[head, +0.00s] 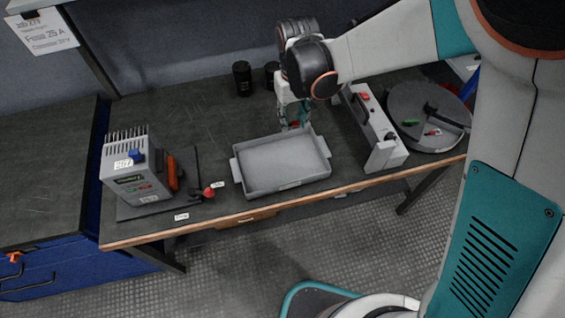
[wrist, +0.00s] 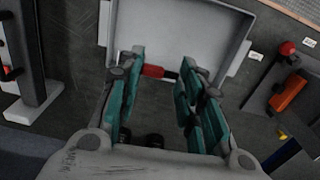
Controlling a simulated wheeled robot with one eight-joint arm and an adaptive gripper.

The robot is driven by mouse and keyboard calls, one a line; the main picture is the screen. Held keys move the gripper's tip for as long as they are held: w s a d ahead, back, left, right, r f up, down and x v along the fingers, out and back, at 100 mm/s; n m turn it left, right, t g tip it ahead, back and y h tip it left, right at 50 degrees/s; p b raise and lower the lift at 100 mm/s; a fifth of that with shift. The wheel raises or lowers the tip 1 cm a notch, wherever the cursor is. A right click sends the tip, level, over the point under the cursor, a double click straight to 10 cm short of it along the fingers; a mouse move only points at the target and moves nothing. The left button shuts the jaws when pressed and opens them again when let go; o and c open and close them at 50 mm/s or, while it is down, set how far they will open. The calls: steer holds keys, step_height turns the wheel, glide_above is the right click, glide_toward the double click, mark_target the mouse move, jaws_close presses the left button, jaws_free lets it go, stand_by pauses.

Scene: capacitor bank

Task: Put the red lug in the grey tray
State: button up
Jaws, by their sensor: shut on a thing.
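The red lug (wrist: 152,71) shows in the wrist view between the fingertips of my gripper (wrist: 161,70), which is shut on it. The lug lies crosswise, with a short dark end toward the right finger. The grey tray (wrist: 215,28) lies beyond the fingertips in the wrist view. In the head view the shallow tray (head: 283,163) sits on the dark bench near its front edge. My gripper (head: 292,124) points down at the tray's back edge there. The held lug is too small to make out clearly in the head view.
A grey device (head: 128,170) with an orange handle stands left of the tray, with a red knob (head: 208,192) beside it. Right are a grey box (head: 374,128) and a round dish (head: 443,105) holding small coloured pieces. Two black cylinders (head: 242,78) stand behind.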

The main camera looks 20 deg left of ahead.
mark_target(293, 125)
step_height(293, 125, down, 18)
steer(key=b, duration=0.5)
steer(key=shift+w+f+b, duration=0.1)
steer(key=shift+b, duration=0.25)
steer(key=shift+f, duration=0.1)
steer(key=shift+f+b, duration=0.25)
steer(key=shift+b, duration=0.1)
steer(key=o, duration=0.9)
steer(key=shift+r, duration=0.1)
step_height(293, 125, up, 13)
steer(key=p, duration=0.5)
steer(key=shift+f, duration=0.2)
